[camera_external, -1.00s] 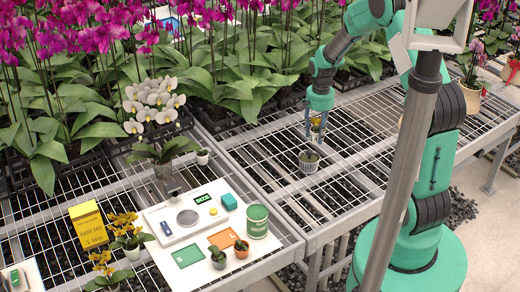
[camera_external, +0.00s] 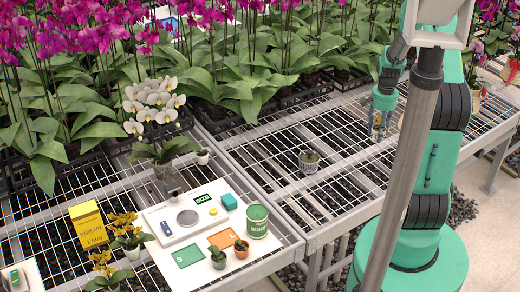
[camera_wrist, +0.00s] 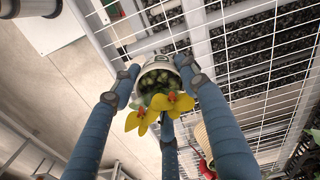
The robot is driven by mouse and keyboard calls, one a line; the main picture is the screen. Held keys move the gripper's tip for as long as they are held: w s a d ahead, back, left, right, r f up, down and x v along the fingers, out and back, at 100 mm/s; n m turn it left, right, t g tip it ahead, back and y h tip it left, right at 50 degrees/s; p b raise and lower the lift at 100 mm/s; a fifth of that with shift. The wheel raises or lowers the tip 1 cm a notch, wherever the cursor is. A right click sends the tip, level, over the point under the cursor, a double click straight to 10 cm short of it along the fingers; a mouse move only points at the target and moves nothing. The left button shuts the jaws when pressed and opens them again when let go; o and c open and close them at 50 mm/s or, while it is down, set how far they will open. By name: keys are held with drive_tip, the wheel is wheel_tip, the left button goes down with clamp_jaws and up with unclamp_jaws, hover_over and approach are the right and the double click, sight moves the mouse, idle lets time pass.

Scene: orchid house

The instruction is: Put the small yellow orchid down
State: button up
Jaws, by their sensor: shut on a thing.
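The small yellow orchid (camera_wrist: 159,104) is between my gripper's fingers in the wrist view, with yellow blooms and a pale pot (camera_wrist: 158,64). My gripper (camera_wrist: 158,82) is shut around the pot with three blue-grey fingers. In the external view my gripper (camera_external: 378,132) hangs above the right-hand mesh bench (camera_external: 345,115), near my base. The orchid is too small and covered there to make out clearly.
A small pot (camera_external: 309,161) stands on the right bench, with bare mesh around it. On the left bench are two other yellow orchids (camera_external: 128,238), a white orchid (camera_external: 155,105), a white board with scales (camera_external: 182,221) and a green tin (camera_external: 257,222). Purple orchids fill the back.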

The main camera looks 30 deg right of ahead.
drive_tip(key=f, duration=1)
drive_tip(key=shift+a, duration=0.2)
drive_tip(key=shift+w, duration=0.15)
drive_tip(key=w+d, duration=0.3)
drive_tip(key=w, duration=0.1)
drive_tip(key=w+d+f+b, duration=0.1)
drive_tip(key=w+d, duration=0.2)
drive_tip(key=w, duration=0.1)
drive_tip(key=w+d+b, duration=0.1)
drive_tip(key=w+d, duration=0.2)
drive_tip(key=w, duration=0.2)
drive_tip(key=shift+f, duration=0.15)
drive_tip(key=shift+f, duration=0.1)
drive_tip(key=shift+f+b, duration=0.6)
drive_tip(key=shift+f, duration=1.05)
drive_tip(key=shift+f, duration=0.15)
